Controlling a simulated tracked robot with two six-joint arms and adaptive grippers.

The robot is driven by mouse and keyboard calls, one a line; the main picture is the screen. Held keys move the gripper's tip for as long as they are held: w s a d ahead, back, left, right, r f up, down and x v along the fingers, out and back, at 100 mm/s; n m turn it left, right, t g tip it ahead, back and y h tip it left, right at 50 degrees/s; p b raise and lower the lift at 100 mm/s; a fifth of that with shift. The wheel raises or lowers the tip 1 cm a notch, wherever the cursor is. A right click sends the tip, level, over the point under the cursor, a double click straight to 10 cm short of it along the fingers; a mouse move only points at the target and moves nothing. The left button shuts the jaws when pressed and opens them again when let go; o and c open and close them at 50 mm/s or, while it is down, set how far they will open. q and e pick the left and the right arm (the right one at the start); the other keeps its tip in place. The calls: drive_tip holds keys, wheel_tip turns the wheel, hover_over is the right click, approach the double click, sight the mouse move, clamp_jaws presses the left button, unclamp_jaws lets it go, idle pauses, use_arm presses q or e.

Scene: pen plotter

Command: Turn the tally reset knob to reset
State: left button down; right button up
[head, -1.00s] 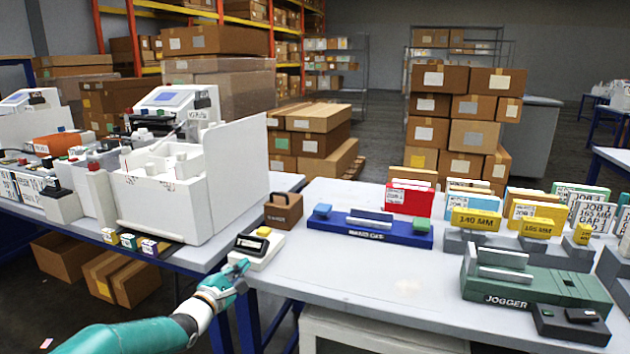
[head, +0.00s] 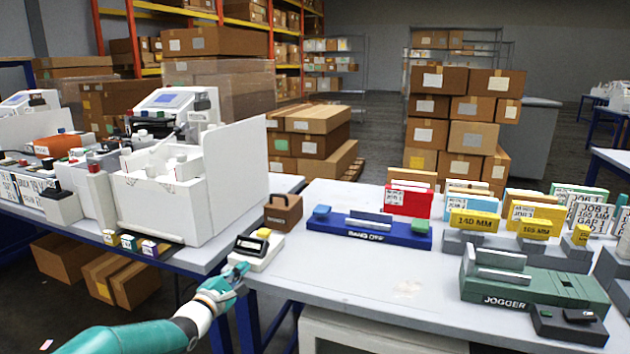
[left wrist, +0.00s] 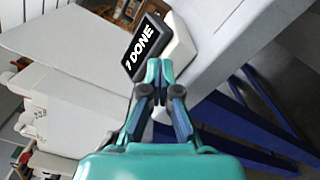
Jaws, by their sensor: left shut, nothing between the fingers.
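The tally unit (head: 268,258) is a small white box at the near left corner of the right table. It has a dark display (head: 249,245) and a yellow knob (head: 263,233) on top. In the left wrist view the display (left wrist: 143,46) reads "1 DONE"; the knob does not show there. My left gripper (head: 241,269) is shut and empty, just in front of the unit's near side in the head view. Its closed fingertips (left wrist: 159,66) sit just below the display in the wrist view. I cannot tell whether they touch the unit. My right gripper is out of view.
A brown block with a handle (head: 283,212) stands right behind the unit. A blue bang-off block (head: 345,233) lies to its right, and a green jogger (head: 530,285) farther right. The white plotter housing (head: 160,205) stands on the left table. The right table's front middle is clear.

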use_arm(q)
drive_tip(key=shift+s+f, duration=0.1)
drive_tip(key=shift+f, duration=0.35)
drive_tip(key=shift+d+f, duration=0.1)
drive_tip(key=shift+f, duration=0.05)
drive_tip(key=shift+d, duration=0.1)
drive_tip(key=shift+s+d, duration=0.1)
drive_tip(key=shift+d, duration=0.1)
drive_tip(key=shift+s, duration=0.1)
drive_tip(key=v, duration=0.2)
drive_tip(key=b+v, duration=0.1)
drive_tip(key=v, duration=0.2)
drive_tip(key=shift+s+a+r, duration=0.1)
drive_tip(key=shift+s+r, duration=0.2)
drive_tip(key=shift+s, duration=0.1)
drive_tip(key=shift+f, duration=0.1)
